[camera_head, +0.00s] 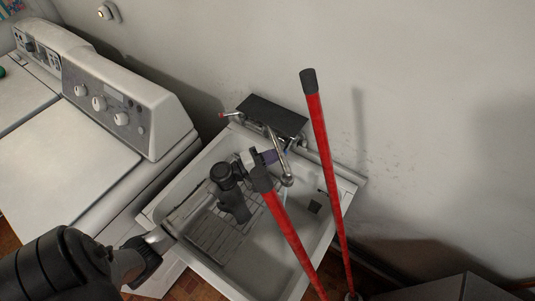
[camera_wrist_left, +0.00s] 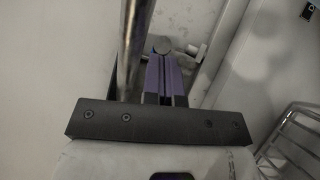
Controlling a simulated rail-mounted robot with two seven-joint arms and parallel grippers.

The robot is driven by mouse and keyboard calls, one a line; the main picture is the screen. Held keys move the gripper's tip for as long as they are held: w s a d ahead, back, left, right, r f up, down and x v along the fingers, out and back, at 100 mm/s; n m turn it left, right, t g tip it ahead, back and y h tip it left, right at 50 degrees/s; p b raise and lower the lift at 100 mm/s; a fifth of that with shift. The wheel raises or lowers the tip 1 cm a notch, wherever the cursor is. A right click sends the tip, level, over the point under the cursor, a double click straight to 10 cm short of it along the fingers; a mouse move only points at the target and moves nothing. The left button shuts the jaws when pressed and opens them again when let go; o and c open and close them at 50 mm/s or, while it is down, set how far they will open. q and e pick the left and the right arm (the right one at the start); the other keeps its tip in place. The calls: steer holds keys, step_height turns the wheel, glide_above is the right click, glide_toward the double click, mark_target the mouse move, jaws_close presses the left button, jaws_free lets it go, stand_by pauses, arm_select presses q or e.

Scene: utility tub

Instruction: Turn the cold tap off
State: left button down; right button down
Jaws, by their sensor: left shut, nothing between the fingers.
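The tap (camera_head: 278,145) stands at the back of the utility tub (camera_head: 265,262), with a curved metal spout. A red-tipped handle (camera_head: 223,115) shows at its left end; I cannot make out the cold handle clearly. My left gripper (camera_head: 269,156) is over the tub, beside the spout, its purple fingers shut and empty. In the left wrist view the fingers (camera_wrist_left: 167,80) point toward a round grey end (camera_wrist_left: 162,44) and a pale fitting (camera_wrist_left: 196,50). The spout pipe (camera_wrist_left: 131,45) runs close along their left side. Whether they touch anything is unclear. My right gripper is out of view.
A wire rack (camera_head: 215,240) lies in the tub. A white washer (camera_head: 130,105) stands left. A dark panel (camera_head: 265,113) sits above the tap.

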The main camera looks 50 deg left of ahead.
arm_select(q)
steer(key=shift+d, duration=0.1)
steer(key=d+n+y, duration=0.1)
steer(key=y, duration=0.1)
steer(key=w+d+n+t+y, duration=0.1)
steer(key=d+n+y, duration=0.1)
steer(key=y, duration=0.1)
steer(key=shift+d, duration=0.25)
steer(key=shift+w+d, duration=0.15)
steer(key=shift+d, duration=0.1)
